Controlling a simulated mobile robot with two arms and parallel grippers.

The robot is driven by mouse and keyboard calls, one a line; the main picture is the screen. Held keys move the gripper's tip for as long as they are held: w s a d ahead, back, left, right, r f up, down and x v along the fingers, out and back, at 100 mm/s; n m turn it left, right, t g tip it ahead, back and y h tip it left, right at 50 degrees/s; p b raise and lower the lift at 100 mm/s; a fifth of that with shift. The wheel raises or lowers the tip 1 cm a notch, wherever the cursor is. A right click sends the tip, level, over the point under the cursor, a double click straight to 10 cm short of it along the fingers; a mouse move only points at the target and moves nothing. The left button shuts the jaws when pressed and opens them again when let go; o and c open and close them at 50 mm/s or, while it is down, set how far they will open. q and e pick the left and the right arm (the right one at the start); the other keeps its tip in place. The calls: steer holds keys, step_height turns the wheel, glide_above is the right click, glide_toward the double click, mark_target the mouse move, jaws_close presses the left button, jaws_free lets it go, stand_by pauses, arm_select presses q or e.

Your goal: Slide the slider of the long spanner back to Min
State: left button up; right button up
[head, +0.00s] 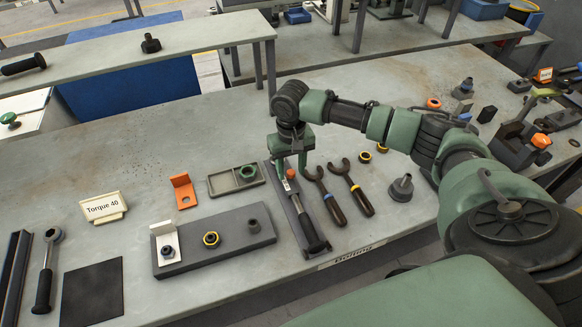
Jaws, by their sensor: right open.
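The long spanner (309,229) appears to be the tool lying in a narrow grey tray (282,205) at the middle of the bench, with its dark handle toward the front edge. A small red and white part (291,174), perhaps its slider, shows near the far end. Its scale and any Min mark are too small to read. My right gripper (291,172) is open and points down over the far end of this tool, with its green fingers to either side. The fingers partly hide the tool's head, and I cannot tell whether they touch it. My left gripper is not in view.
Two open-ended spanners (328,196) (355,187) lie close to the right of the tray. A grey cone-shaped part (401,187) stands farther right. A grey fixture plate (225,243), an orange bracket (184,190) and a Torque 40 sign (103,207) are to the left.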

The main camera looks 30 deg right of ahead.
steer(key=shift+c, duration=0.2)
jaws_close()
stand_by(1.1)
